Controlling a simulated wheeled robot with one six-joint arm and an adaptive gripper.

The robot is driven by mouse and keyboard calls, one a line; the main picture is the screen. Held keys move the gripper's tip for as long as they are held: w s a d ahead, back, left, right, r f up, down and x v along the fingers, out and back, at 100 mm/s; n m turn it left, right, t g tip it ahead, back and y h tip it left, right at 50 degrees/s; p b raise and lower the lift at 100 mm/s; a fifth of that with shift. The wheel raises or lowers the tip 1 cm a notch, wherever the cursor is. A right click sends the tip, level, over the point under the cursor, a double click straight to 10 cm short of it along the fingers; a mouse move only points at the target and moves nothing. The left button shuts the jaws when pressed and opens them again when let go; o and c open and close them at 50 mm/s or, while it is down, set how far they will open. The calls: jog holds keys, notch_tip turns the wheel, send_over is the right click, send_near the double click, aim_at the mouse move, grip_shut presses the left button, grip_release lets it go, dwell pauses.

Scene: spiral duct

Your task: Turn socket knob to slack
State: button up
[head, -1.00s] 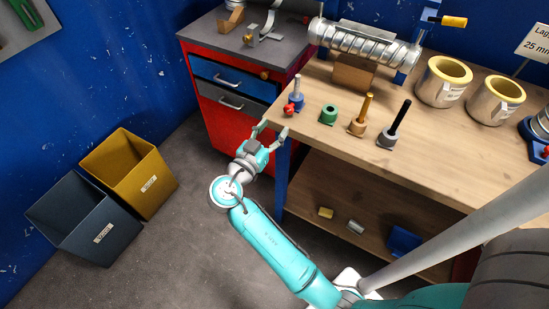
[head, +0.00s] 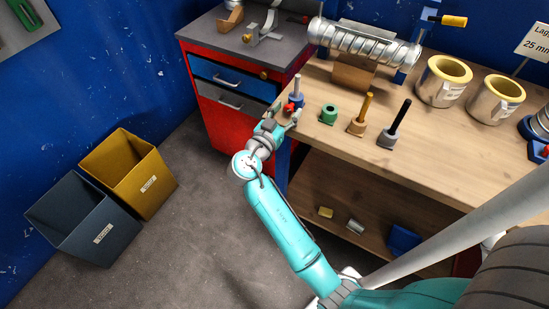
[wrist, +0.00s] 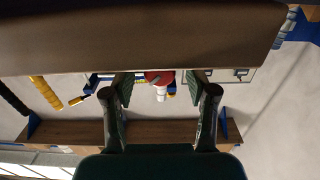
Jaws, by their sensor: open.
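My gripper (head: 283,115) is at the bench corner, close to the knob. In the wrist view my gripper (wrist: 160,85) is open, one finger on each side of the knob. I cannot tell whether either finger touches it.
A green socket (head: 328,114), a brown socket with a gold rod (head: 366,106) and a grey socket with a black rod (head: 400,116) stand to the right. The bench edge (wrist: 140,60) fills the wrist view's upper part. A red cabinet (head: 228,137) is behind left.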

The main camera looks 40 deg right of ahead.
jog(key=shift+x, duration=0.9)
jog(key=shift+a+m, duration=0.15)
jog(key=shift+m, duration=0.35)
jog(key=s+a+n, duration=0.5)
jog(key=a, duration=0.7)
jog(key=x, duration=1.1)
jog(key=shift+w+d+f, duration=0.2)
jog(key=shift+w+d, duration=0.1)
jog(key=m, duration=0.4)
jog(key=shift+a, duration=0.1)
jog(key=v, duration=1)
jog(key=s+a+f+n+t+y, duration=0.1)
jog(key=s+f+n+t+y, duration=0.1)
jog(key=f, duration=0.4)
jog(key=shift+s+f+n+t+y, duration=0.15)
jog(key=shift+s+n+t+y, duration=0.25)
jog(key=shift+s+n, duration=0.55)
